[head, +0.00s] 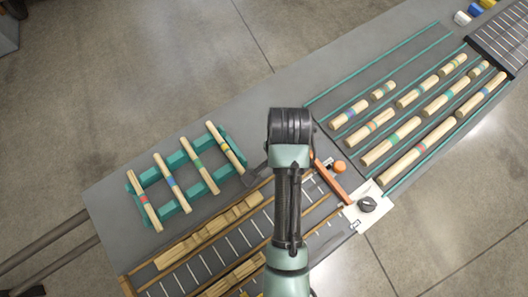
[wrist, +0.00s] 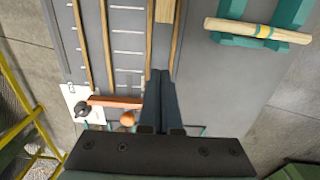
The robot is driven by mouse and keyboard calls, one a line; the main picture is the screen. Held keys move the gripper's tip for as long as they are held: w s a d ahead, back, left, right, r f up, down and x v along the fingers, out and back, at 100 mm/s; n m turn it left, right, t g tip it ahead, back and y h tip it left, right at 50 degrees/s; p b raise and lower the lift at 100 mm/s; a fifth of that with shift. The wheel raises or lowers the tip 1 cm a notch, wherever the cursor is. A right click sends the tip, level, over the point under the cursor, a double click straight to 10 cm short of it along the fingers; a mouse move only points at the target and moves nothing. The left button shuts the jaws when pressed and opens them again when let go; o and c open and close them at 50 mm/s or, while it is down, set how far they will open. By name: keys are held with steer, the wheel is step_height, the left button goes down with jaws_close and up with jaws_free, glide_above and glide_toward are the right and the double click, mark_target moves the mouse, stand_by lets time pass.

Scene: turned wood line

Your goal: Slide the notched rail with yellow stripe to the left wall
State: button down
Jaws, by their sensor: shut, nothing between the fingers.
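My gripper (wrist: 159,73) is shut and empty in the wrist view. Its dark fingertips are over the grey bench near the end of the slotted track. Another notched rail (head: 236,274) lies lower down. I cannot make out a yellow stripe on either. The track's left wall (head: 128,287) is at the lower left.
A teal rack (head: 181,160) holds several striped round bars, one yellow-banded (head: 226,148). An orange bar (head: 331,180) and orange knob (head: 340,167) stand by a white plate with a black knob (head: 367,204). Striped bars lie in lanes at right. Bare bench lies left of the rack.

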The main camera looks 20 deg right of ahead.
mark_target(239, 210)
step_height(239, 210, down, 10)
steer(key=shift+s+a+r, duration=0.1)
steer(key=shift+s+r, duration=0.05)
steer(key=shift+r, duration=0.05)
steer(key=shift+s+a+r+p, duration=0.15)
steer(key=shift+s+a+p, duration=0.05)
steer(key=shift+a+p, duration=0.35)
steer(key=shift+s+a+r+p, duration=0.1)
steer(key=shift+s+a+p, duration=0.1)
steer(key=shift+a+p, duration=0.35)
steer(key=shift+s+a+f, duration=0.1)
steer(key=shift+s+a, duration=0.05)
steer(key=shift+a, duration=0.55)
steer(key=a+p, duration=0.1)
steer(key=a, duration=0.1)
steer(key=s+a+p, duration=0.1)
steer(key=a, duration=0.2)
steer(key=s+a+p, duration=0.1)
steer(key=a+p, duration=0.1)
steer(key=shift+s+a, duration=0.25)
steer(key=shift+a, duration=0.3)
